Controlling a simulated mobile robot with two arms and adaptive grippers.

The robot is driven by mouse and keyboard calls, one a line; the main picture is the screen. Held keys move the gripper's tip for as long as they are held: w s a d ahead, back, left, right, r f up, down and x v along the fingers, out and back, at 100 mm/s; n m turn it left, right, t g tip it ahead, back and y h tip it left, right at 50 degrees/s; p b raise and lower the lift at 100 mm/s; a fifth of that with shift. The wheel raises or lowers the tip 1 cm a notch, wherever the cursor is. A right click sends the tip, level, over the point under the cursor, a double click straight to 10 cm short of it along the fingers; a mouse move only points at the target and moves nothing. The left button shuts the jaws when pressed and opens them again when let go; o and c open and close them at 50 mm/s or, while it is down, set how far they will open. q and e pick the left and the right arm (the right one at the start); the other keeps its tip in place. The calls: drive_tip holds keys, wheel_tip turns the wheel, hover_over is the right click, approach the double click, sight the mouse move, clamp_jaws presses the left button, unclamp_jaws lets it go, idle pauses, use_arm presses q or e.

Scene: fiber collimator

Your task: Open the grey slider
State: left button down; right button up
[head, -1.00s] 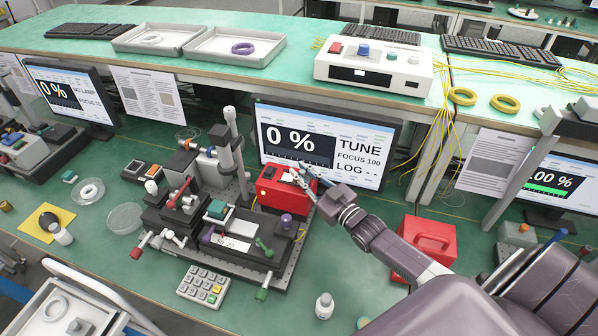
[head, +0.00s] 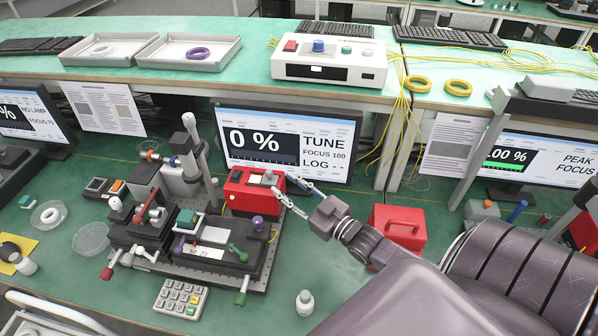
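The red box (head: 240,197) stands in front of the middle monitor, behind the dark optical stage. A small grey piece (head: 269,178), which looks like the grey slider, sits on its top near the right end, beside a pale label. My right gripper (head: 284,184) reaches in from the right, its two thin fingers spread apart at the box's right end. The fingertips are close to the grey piece; I cannot tell whether they touch it. Nothing shows held between them. My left gripper is out of view.
The optical stage (head: 250,273) with posts and coloured knobs stands left of the arm. A keypad (head: 180,299), a white bottle (head: 305,302) and a red case (head: 397,228) are on the green bench. The monitor (head: 290,145) reads 0 %.

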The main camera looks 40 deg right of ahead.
drive_tip(key=s, duration=0.4)
drive_tip(key=shift+s+d, duration=0.2)
drive_tip(key=shift+d, duration=0.15)
idle(0.3)
